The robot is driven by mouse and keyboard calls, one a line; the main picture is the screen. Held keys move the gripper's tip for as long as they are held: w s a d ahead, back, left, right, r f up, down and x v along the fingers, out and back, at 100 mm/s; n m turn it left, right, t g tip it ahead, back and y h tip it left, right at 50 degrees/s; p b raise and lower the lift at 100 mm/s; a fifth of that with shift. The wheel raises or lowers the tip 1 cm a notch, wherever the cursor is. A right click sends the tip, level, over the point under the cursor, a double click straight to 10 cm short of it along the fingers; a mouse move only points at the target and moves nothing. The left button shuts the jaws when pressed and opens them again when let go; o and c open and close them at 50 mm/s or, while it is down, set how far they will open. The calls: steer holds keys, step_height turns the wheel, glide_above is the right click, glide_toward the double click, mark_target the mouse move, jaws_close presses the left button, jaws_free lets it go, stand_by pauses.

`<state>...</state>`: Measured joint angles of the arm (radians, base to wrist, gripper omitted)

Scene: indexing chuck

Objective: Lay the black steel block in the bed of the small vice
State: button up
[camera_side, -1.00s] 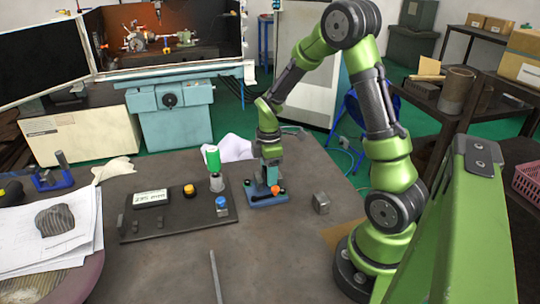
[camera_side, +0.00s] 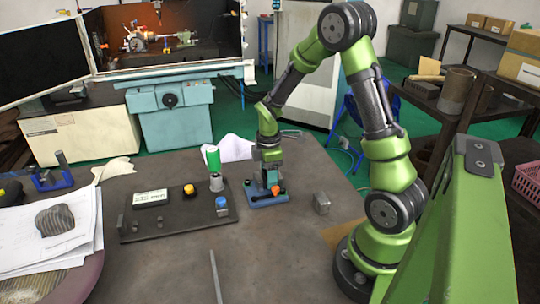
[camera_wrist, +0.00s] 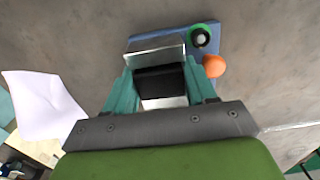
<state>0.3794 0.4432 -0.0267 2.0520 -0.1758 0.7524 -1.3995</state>
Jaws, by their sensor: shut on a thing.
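My gripper (camera_wrist: 160,85) is shut on the black steel block (camera_wrist: 160,79), held between its two teal fingers in the wrist view. The small vice has a blue base (camera_wrist: 142,43) and pale metal jaws (camera_wrist: 155,50). The block is over the vice, between the jaws as seen from above. Whether it touches the bed is hidden. In the side view my gripper (camera_side: 268,176) points down at the vice (camera_side: 265,199); the block is too small to make out there. An orange ball (camera_wrist: 213,66) and a green-ringed black knob (camera_wrist: 199,37) are at the vice's right.
A dark panel (camera_side: 165,228) with a display, a yellow button (camera_side: 188,190) and a blue button (camera_side: 222,202) lies left of the vice. The front table is mostly clear.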

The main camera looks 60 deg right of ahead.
steer(key=shift+f, duration=0.15)
steer(key=o, duration=1.5)
step_height(320, 180, up, 17)
steer(key=shift+f, duration=0.1)
steer(key=s+a+r+m+t, duration=0.2)
steer(key=s+a+m, duration=0.1)
steer(key=a, duration=0.3)
steer(key=s+a+r+m+t+y, duration=0.1)
steer(key=s+a+m+t, duration=0.1)
steer(key=a+m, duration=0.3)
steer(key=s+a+r+m+t+y, duration=0.1)
steer(key=s+a+r+m+t, duration=0.1)
steer(key=s+a+m, duration=0.3)
steer(key=shift+a+r+t, duration=0.35)
steer(key=shift+a+t, duration=0.25)
steer(key=shift+a, duration=0.25)
